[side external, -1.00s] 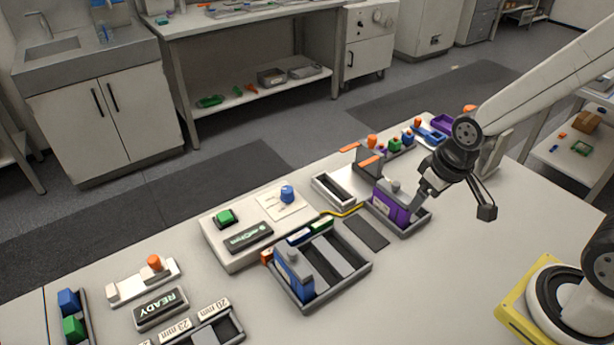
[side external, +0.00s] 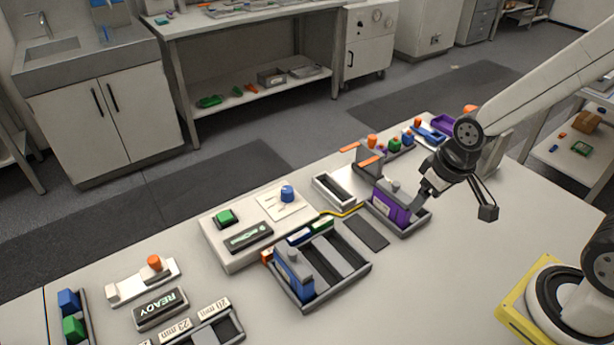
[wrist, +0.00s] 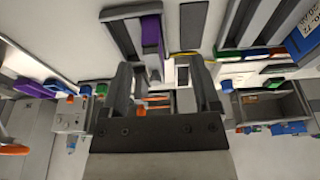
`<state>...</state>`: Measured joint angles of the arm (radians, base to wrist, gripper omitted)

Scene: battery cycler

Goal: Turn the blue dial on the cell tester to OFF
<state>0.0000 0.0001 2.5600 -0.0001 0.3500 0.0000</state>
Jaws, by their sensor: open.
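The cell tester (side external: 225,251) is a pale box on the bench in the side view. Its blue dial (side external: 287,193) stands on a white marked plate at the box's right end; the marks are too small to read. A green button (side external: 225,217) and a dark display (side external: 248,237) are on the same box. My gripper (side external: 425,196) is to the right of the tester, beside a purple block (side external: 391,204) in a grey tray. In the wrist view my gripper (wrist: 165,75) shows two separated fingers.
A grey rack (side external: 335,279) with a blue block (side external: 293,272) stands in front of the tester. A small empty-looking tray (side external: 333,188) and a yellow cable (side external: 345,212) lie between dial and gripper.

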